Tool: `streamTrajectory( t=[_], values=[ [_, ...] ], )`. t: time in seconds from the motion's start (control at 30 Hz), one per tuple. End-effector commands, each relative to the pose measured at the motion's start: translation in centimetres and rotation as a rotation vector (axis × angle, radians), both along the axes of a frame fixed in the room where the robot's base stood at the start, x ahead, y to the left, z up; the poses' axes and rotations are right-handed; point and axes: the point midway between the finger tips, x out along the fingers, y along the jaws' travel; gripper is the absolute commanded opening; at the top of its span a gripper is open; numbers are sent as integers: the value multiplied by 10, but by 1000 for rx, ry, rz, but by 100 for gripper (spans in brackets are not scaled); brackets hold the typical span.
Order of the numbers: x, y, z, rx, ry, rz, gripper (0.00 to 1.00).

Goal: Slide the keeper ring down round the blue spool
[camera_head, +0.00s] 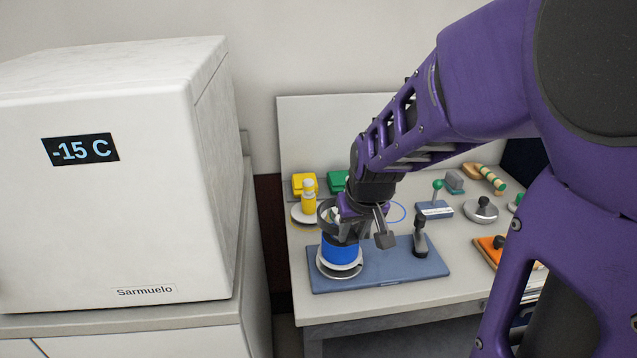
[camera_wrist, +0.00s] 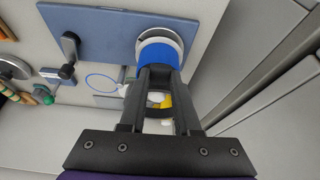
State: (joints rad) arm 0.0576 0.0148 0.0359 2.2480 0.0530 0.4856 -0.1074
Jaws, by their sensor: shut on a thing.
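The blue spool (camera_head: 340,252) stands upright on a pale round base at the left end of the blue board. The spool also shows in the wrist view (camera_wrist: 162,54), just beyond my fingertips. A grey curved band (camera_head: 326,212), which looks like the keeper ring, shows at the left of my fingers above the spool. My gripper hides much of the band and the spool's top. I cannot tell whether the band surrounds the spool.
The blue board (camera_head: 385,269) bears a dark upright handle (camera_head: 420,238) right of the spool. A yellow bottle (camera_head: 309,197) stands on a dish behind. A white freezer (camera_head: 110,200) stands left.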

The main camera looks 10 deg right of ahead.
Motion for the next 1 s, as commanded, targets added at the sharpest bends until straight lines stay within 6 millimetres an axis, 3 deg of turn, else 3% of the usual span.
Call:
streamTrajectory(
  t=[1.0],
  values=[
    [0, 0, -16, 0, 0, 0, 0]
  ],
)
